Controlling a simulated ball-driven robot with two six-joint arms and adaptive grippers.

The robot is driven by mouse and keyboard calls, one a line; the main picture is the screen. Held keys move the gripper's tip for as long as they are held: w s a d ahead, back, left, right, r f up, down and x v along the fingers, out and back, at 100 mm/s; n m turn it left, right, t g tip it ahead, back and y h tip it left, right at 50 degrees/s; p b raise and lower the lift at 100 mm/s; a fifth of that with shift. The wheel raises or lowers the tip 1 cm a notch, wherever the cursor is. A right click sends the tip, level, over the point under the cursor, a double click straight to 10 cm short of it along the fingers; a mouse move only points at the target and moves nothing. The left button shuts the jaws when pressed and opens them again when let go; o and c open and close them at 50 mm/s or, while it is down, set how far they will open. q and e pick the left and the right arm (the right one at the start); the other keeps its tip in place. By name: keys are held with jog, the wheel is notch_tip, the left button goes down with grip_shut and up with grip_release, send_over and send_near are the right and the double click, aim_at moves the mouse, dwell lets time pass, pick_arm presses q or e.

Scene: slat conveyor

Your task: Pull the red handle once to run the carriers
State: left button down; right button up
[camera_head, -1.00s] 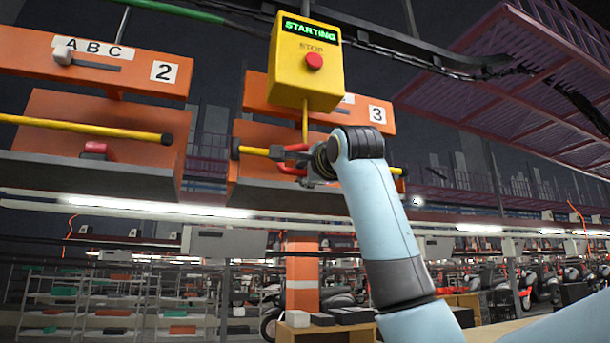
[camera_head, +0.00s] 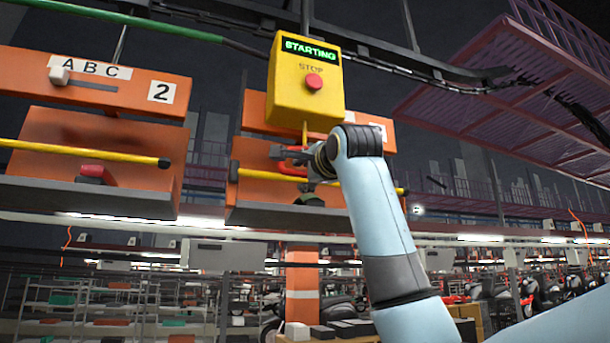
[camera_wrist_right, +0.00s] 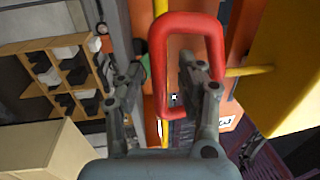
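The red handle (camera_head: 288,169) is a rounded loop on a yellow cord below a yellow box (camera_head: 288,95). The box has a red STOP button (camera_head: 313,82) and a green lit sign reading STARTING (camera_head: 310,49). My right gripper (camera_head: 292,160) is at the handle in the head view. In the right wrist view my right gripper (camera_wrist_right: 160,68) has its fingers apart. One side bar of the red handle (camera_wrist_right: 157,75) lies between them, with the right finger across the loop's opening. Finger contact is not clear. My left gripper is not in view.
Orange carrier 2 (camera_head: 110,135) hangs at the left and another orange carrier (camera_head: 250,150) behind the handle. Each has a yellow bar and a dark lower edge. A purple platform (camera_head: 500,100) is at upper right. Shelves with bins (camera_head: 100,300) stand below.

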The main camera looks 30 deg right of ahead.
jog(key=b+v, duration=0.3)
jog(key=v, duration=0.6)
